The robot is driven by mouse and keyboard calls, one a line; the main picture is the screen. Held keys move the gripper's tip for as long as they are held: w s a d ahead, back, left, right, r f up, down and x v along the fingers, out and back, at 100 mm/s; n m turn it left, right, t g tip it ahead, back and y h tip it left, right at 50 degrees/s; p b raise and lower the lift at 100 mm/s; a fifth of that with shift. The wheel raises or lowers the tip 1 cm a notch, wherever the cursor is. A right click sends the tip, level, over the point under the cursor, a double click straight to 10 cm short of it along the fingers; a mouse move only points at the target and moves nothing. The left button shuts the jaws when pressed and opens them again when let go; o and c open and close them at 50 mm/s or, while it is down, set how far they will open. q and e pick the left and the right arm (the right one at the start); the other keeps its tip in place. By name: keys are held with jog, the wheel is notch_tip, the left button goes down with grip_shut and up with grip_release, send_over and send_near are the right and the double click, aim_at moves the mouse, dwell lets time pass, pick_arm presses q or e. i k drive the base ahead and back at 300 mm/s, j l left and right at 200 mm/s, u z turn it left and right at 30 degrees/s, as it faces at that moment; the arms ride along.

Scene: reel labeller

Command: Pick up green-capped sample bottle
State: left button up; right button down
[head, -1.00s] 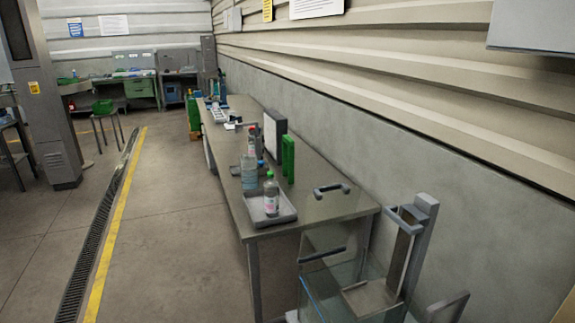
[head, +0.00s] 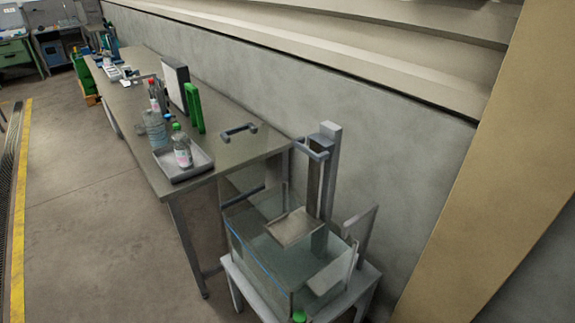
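A larger clear bottle (head: 155,130) and a red-capped bottle (head: 154,95) stand just behind the tray bottle. Neither of my grippers is in view.
The long metal table (head: 240,148) runs along the wall, with a dark handle (head: 239,131) and green upright panel (head: 194,108) on it. A glass tank (head: 262,262) on a grey stand is at its near end. Floor left of the table (head: 90,220) is clear.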

aim_at(182, 152)
jog(key=i+j+z, duration=0.1)
jog(key=z, duration=0.35)
jog(key=j+z, duration=0.6)
jog(key=z, duration=0.25)
jog(key=j+z, duration=0.3)
jog(key=j, duration=0.25)
jog(key=j+z, duration=0.3)
jog(key=j, duration=0.2)
jog(key=k+j+z, duration=0.1)
jog(key=j, duration=0.25)
jog(key=k+j+z, duration=0.1)
jog(key=j, duration=0.25)
jog(key=k+j+z, duration=0.15)
jog(key=j, duration=0.2)
jog(key=k+j, duration=0.15)
jog(key=j, duration=0.25)
jog(key=k+j, duration=0.15)
jog(key=j, duration=0.2)
jog(key=k+j, duration=0.15)
jog(key=j, duration=0.25)
jog(key=k+j, duration=0.15)
jog(key=j, duration=0.2)
jog(key=k+j, duration=0.15)
jog(key=j, duration=0.25)
jog(key=k+j, duration=0.15)
jog(key=j, duration=0.25)
jog(key=i+z, duration=0.05)
